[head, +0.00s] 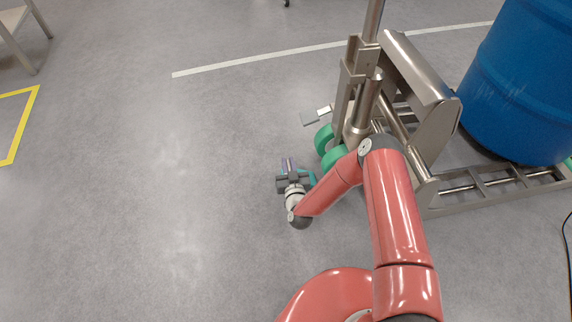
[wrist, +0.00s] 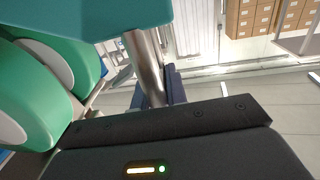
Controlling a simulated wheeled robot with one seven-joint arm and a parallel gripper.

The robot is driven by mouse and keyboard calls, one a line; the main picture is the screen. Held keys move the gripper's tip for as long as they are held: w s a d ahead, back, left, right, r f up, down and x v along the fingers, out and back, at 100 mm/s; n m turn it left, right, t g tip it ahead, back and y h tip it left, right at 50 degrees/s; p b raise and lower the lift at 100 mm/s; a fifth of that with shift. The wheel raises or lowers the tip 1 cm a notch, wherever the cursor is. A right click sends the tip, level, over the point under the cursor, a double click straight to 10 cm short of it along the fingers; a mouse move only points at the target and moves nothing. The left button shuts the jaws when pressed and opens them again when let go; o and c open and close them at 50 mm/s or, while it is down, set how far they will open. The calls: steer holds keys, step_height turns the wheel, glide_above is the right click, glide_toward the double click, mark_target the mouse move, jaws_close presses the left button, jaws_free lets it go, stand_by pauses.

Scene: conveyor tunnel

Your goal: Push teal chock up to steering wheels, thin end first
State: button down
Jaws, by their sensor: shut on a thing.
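The teal chock (head: 312,177) shows only in small parts around my gripper (head: 291,173) in the head view. My gripper is shut on it, low over the floor. In the wrist view the chock (wrist: 90,14) fills the top left, close to the camera. The green steering wheels (head: 335,157) stand just right of the chock, under the steel lift's column. They also show at the left of the wrist view (wrist: 35,98). My gripper hides most of the chock, so I cannot tell which end is thin or whether it touches a wheel.
The steel lift (head: 437,130) with its legs stands on the right, beside a blue drum (head: 520,85). A small grey pedal (head: 309,119) sticks out left of the wheels. The grey floor to the left is clear. A table (head: 15,25) stands at the far left.

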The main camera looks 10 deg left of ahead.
steer(key=shift+w+d, duration=0.2)
steer(key=shift+d, duration=0.25)
steer(key=shift+w+d, duration=0.2)
steer(key=shift+d, duration=0.25)
steer(key=shift+d+f+b, duration=0.15)
steer(key=shift+f+b, duration=0.15)
steer(key=shift+b, duration=0.05)
steer(key=c, duration=1.3)
jaws_free()
steer(key=shift+s, duration=0.1)
steer(key=p+v, duration=0.1)
steer(key=v, duration=0.6)
steer(key=shift+s+d, duration=0.2)
steer(key=shift+s, duration=0.05)
steer(key=shift+s, duration=0.1)
